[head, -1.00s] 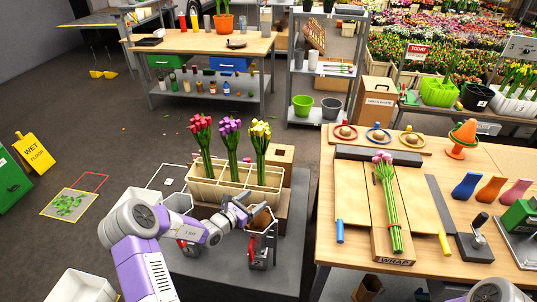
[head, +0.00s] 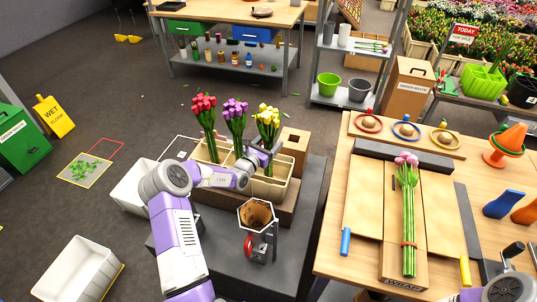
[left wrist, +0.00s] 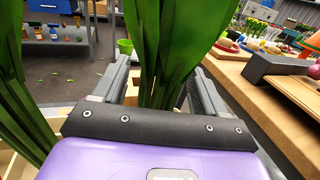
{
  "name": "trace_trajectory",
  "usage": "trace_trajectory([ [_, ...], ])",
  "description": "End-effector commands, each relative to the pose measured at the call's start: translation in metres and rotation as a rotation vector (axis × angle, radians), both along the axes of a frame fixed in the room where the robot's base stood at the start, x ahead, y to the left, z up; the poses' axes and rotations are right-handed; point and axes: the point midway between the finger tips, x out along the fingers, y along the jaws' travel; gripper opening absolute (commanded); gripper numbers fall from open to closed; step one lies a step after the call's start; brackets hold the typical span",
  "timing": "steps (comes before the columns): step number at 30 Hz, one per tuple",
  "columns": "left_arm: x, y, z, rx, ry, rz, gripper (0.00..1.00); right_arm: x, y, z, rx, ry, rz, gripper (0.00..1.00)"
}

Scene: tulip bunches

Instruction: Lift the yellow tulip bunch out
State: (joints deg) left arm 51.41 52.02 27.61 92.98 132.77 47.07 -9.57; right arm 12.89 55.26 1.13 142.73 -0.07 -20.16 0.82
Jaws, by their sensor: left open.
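The yellow tulip bunch (head: 267,118) stands upright in the right compartment of the cream divided crate (head: 270,187). The purple bunch (head: 235,112) and the red bunch (head: 204,108) stand to its left in the same crate. My left gripper (head: 262,157) is open at the yellow bunch's stems, below the blooms. In the left wrist view green stems and leaves (left wrist: 160,45) rise between the two open fingers (left wrist: 158,72). Whether the fingers touch them cannot be told. My right gripper is out of view; only part of my right arm shows at bottom right.
A hexagonal holder (head: 256,213) with a brown inside stands in front of the crate. A cardboard box (head: 293,143) stands behind it to the right. On the wooden table to the right, a pink bunch (head: 408,205) lies on a wrap board. A white bin (head: 78,268) is at lower left.

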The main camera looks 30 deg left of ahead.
Motion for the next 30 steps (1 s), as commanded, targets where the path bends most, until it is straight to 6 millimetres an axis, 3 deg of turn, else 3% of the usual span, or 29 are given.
trace_trajectory([
  [4, 0.0113, -0.0002, 0.0005, 0.000, -0.001, 0.000, 0.72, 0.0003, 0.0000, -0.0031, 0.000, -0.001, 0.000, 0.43],
  [11, 0.0122, -0.0004, 0.0013, 0.000, 0.000, 0.000, 0.72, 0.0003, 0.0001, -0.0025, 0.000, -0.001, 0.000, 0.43],
  [24, 0.0119, -0.0004, 0.0011, 0.000, 0.000, 0.000, 0.06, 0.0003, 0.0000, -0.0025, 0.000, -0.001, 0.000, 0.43],
  [30, 0.0122, -0.0004, 0.0024, 0.001, -0.002, 0.000, 0.04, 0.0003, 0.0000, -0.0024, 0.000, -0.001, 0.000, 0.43],
])
